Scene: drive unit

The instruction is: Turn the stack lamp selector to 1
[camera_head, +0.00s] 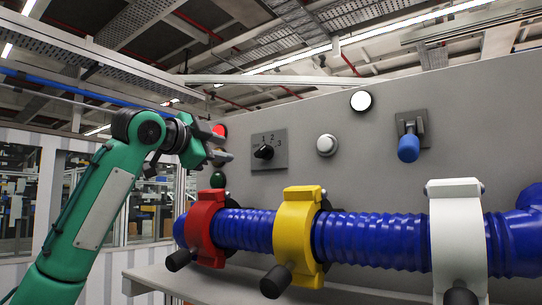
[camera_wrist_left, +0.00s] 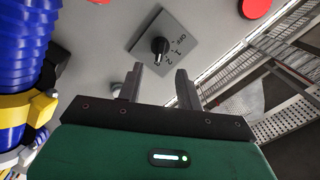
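The stack lamp selector is a black knob (camera_head: 264,152) on a square grey plate (camera_head: 281,160) fixed to the grey panel. My right gripper is not in view.
A red lamp (camera_head: 219,130) and a green lamp (camera_head: 218,180) are by my left gripper. A white button (camera_head: 327,145), white round lamp (camera_head: 361,101) and blue-handled lever (camera_head: 408,148) are to the right. Below runs a blue corrugated hose (camera_head: 370,240) with red, yellow and white clamps.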

